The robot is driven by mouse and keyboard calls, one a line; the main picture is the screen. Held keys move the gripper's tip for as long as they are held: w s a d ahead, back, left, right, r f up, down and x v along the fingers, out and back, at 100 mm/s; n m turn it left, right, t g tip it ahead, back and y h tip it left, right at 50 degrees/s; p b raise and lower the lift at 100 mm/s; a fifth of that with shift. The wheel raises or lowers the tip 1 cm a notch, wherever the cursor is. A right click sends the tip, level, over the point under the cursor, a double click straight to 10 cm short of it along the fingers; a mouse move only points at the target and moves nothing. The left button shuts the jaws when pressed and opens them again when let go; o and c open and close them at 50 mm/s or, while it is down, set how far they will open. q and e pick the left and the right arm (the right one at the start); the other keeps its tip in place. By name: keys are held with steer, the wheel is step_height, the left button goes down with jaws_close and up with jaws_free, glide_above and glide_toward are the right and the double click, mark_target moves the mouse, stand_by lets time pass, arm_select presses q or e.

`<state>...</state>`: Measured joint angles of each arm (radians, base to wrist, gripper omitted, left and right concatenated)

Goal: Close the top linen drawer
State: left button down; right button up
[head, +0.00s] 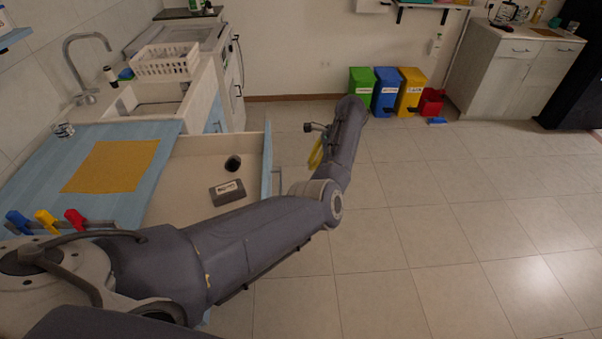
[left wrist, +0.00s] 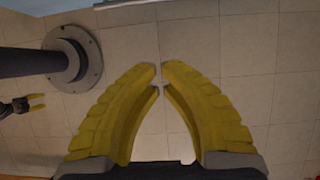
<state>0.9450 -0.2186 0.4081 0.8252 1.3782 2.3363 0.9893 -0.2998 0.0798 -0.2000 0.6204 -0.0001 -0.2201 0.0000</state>
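The linen drawer (head: 205,165) stands pulled out below the blue counter, its pale inside showing. Its blue front (head: 267,160) faces right, with a handle (head: 278,181) on it. A dark labelled box (head: 227,192) and a small dark round item (head: 233,163) lie inside. My left arm crosses over the near part of the drawer. My left gripper (head: 316,153) is to the right of the drawer front, apart from it. In the left wrist view its yellow fingers (left wrist: 160,75) nearly meet at the tips, with nothing between them. My right gripper (left wrist: 37,102) shows small, its prongs apart.
A yellow cloth (head: 112,166) and coloured pegs (head: 46,220) are on the counter. A white basket (head: 165,62) sits beyond the sink. Green, blue, yellow and red bins (head: 387,90) stand by the back wall. The tiled floor (head: 450,230) to the right is free.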

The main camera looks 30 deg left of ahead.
arm_select(q)
steer(key=s+a+f, duration=0.4)
steer(key=a+f, duration=0.3)
steer(key=shift+f, duration=0.35)
steer(key=shift+a, duration=0.1)
stand_by(0.4)
steer(key=shift+a, duration=0.1)
